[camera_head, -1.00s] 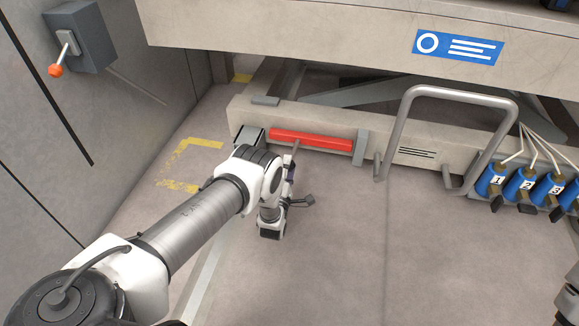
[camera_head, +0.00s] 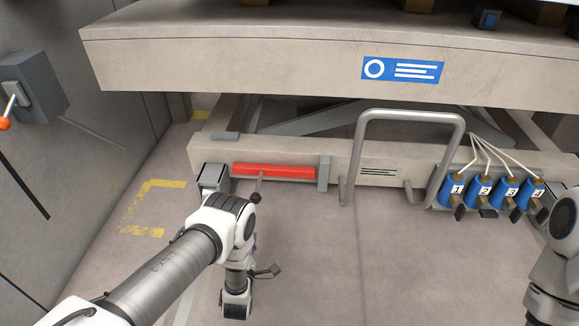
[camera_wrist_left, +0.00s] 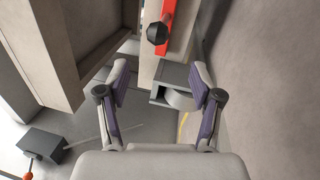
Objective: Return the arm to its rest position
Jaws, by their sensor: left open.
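My left arm (camera_head: 165,270) reaches in from the lower left in the head view, its wrist in front of the machine's lower beam. In the left wrist view my left gripper (camera_wrist_left: 160,85) has its two purple-padded fingers spread apart with nothing between them. Ahead of it is a black knob (camera_wrist_left: 157,33) by a red bar (camera_wrist_left: 169,10), apart from the fingers. In the head view the red bar (camera_head: 280,171) lies along the beam with a short handle. My right arm (camera_head: 552,265) shows at the right edge; its gripper is out of view.
A bent grey tube handle (camera_head: 411,115) stands at the beam's middle. Several numbered blue cylinders (camera_head: 480,189) sit to its right. A lever box (camera_head: 35,85) is on the left wall. The floor (camera_head: 350,260) in front of the beam is clear.

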